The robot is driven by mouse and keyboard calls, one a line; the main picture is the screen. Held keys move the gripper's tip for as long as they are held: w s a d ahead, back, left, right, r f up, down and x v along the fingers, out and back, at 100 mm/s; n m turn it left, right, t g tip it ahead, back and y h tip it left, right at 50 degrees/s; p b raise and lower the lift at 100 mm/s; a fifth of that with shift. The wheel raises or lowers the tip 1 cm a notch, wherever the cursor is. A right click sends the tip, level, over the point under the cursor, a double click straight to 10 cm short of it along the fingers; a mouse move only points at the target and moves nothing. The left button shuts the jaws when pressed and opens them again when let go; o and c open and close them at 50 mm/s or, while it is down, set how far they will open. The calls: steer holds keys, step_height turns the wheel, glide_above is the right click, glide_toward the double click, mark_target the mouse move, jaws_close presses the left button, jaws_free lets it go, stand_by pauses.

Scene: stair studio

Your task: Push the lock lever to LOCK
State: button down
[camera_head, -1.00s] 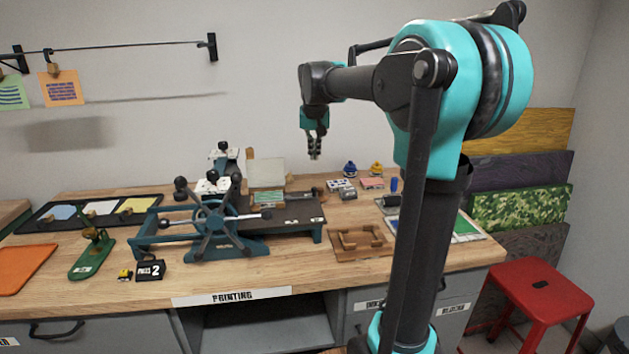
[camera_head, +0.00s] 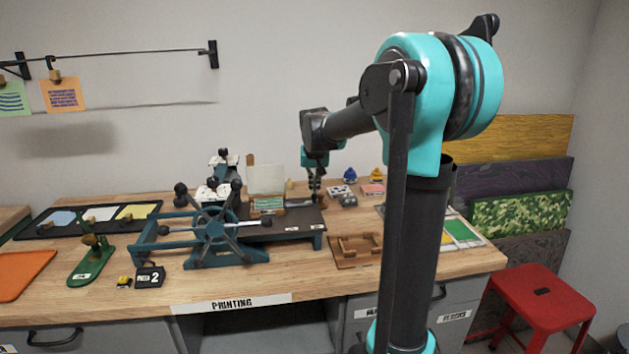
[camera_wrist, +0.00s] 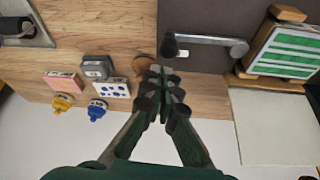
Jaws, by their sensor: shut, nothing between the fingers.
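The lock lever (camera_wrist: 208,40) shows in the wrist view as a grey bar with a dark knob at its left end, lying across the dark bed of the press. In the head view the lever (camera_head: 299,203) is small and sits on the right part of the press bed. My gripper (camera_wrist: 162,78) is shut and empty, with its fingertips just below the knob in the wrist view. In the head view my gripper (camera_head: 315,197) points down beside the knob end. I cannot tell whether it touches the lever. No LOCK lettering is readable.
The blue press with its spoked wheel (camera_head: 211,231) stands left of my gripper. A framed green-striped block (camera_wrist: 287,50) and pale panel (camera_wrist: 275,125) border the lever's hinge end. Small stamps (camera_wrist: 97,68) and ink bottles (camera_wrist: 97,109) stand nearby. A wooden tray (camera_head: 345,257) lies in front.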

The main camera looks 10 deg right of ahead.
steer(key=shift+s+a, duration=0.1)
steer(key=shift+s, duration=0.5)
